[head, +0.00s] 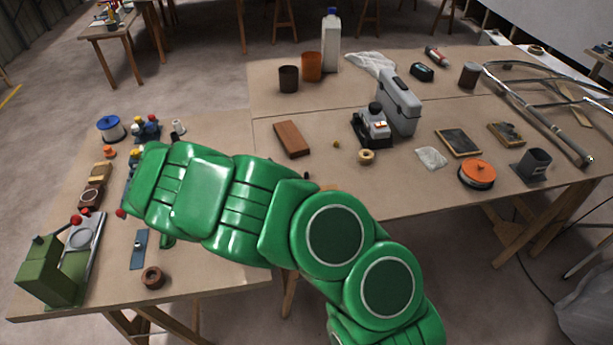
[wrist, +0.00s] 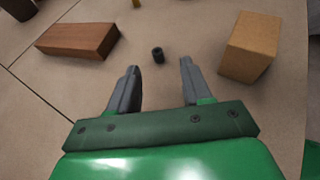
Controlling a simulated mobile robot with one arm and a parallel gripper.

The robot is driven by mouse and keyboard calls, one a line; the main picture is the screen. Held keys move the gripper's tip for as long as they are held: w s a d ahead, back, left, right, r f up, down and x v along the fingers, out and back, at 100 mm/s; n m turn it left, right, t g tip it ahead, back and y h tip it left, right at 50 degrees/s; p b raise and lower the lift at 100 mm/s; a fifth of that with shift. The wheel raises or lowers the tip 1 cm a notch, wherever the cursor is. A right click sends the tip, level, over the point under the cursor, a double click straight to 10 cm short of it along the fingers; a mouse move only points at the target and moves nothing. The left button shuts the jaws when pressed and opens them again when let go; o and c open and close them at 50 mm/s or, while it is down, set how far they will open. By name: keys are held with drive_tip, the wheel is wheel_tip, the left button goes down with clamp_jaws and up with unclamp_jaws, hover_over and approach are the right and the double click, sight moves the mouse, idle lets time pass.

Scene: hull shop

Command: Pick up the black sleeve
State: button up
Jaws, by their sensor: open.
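The black sleeve (wrist: 157,53) is a small dark cylinder on the tan table top in the wrist view, with a round opening at its top. My gripper (wrist: 160,66) is open and empty, one grey finger on each side. The sleeve appears a little beyond the fingertips, roughly centred between them, and nothing touches it.
In the wrist view a reddish-brown block (wrist: 78,40) lies left of the sleeve and a tan block (wrist: 250,47) stands to the right. In the head view a green machine (head: 52,272) and a brown ring (head: 153,278) are at the lower left, and a grey case (head: 399,102) is at the back.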

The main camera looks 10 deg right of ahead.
sight(306, 174)
drive_tip(key=shift+w+a+f+x, duration=0.1)
drive_tip(key=shift+a+f+x, duration=0.05)
drive_tip(key=shift+x, duration=1.8)
drive_tip(key=shift+w+a+f+x, duration=0.1)
drive_tip(key=shift+x, duration=1.8)
clamp_jaws()
